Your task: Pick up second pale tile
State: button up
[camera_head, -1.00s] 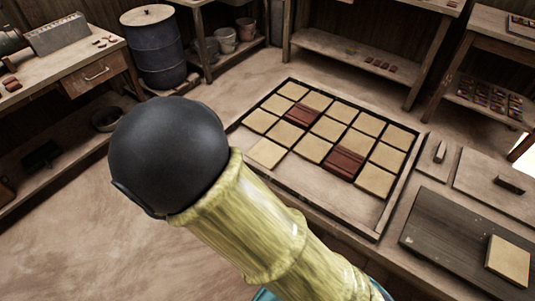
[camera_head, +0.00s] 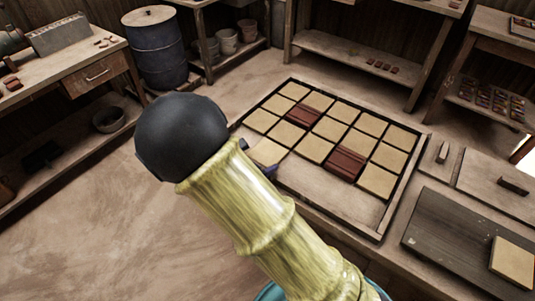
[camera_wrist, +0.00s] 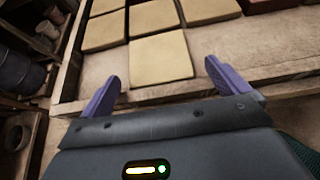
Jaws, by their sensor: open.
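Several pale square tiles lie in rows in a shallow wooden tray (camera_head: 330,203). The front-left pale tile (camera_head: 268,152) is beside my gripper, and it also shows in the wrist view (camera_wrist: 160,58). My gripper (camera_wrist: 160,82) is open and empty, its two purple fingers spread to the left and right of this tile's near edge. One purple fingertip shows past my arm in the head view; the rest of the gripper is hidden there. Another pale tile (camera_head: 512,262) lies on a dark board at the right. Which one counts as second is not shown.
Two dark red tiles (camera_head: 346,164) sit among the pale ones. The tray has a raised wooden rim. A dark board (camera_head: 450,240) and small blocks with handles lie right of the tray. A blue drum (camera_head: 155,50) stands behind left.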

aim_at(268, 152)
jog(key=x, duration=0.5)
jog(key=shift+w+a+f, duration=0.1)
jog(key=shift+w, duration=0.15)
jog(key=c, duration=1)
jog(key=shift+o, duration=0.2)
jog(key=shift+r, duration=0.2)
notch_tip(268, 152, up, 10)
jog(key=p, duration=0.1)
jog(key=shift+f, duration=0.15)
